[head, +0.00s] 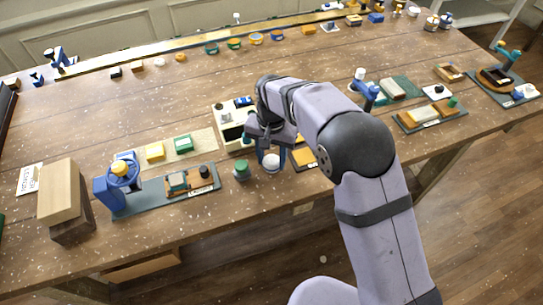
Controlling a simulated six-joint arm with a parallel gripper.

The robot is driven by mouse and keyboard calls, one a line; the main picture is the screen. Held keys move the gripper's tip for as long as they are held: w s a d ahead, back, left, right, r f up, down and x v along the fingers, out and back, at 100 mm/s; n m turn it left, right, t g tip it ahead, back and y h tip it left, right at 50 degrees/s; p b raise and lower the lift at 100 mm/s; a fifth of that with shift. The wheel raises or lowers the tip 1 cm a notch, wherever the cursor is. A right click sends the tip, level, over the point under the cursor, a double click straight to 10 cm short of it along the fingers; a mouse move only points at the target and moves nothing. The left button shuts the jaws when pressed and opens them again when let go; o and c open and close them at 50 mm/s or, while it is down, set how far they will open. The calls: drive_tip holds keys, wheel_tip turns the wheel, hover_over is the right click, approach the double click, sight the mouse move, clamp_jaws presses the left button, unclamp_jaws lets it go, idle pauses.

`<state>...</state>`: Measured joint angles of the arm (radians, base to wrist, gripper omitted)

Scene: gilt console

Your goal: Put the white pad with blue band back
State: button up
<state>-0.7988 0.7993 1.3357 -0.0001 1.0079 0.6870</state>
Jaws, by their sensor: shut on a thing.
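A small round white pad with blue around it (272,162) shows just below my gripper, near the front edge of the table. My gripper (267,146) points down over the table and is shut on this pad. The arm and gripper body hide part of the grip and the pad's upper side. I cannot tell whether the pad touches the table.
A green-topped jar (241,169) stands just left of the pad. A cream open box (228,127) is behind it, and a dark tray with a yellow block (304,157) is right. A blue press (119,184) and a wooden block (61,193) stand left. Table (190,227) is bare in front.

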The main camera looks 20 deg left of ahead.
sight(272, 161)
drive_tip(key=shift+f, duration=0.2)
drive_tip(key=shift+f, duration=0.1)
drive_tip(key=o, duration=1)
drive_tip(key=shift+o, duration=0.2)
wheel_tip(272, 161, up, 12)
drive_tip(key=b, duration=0.3)
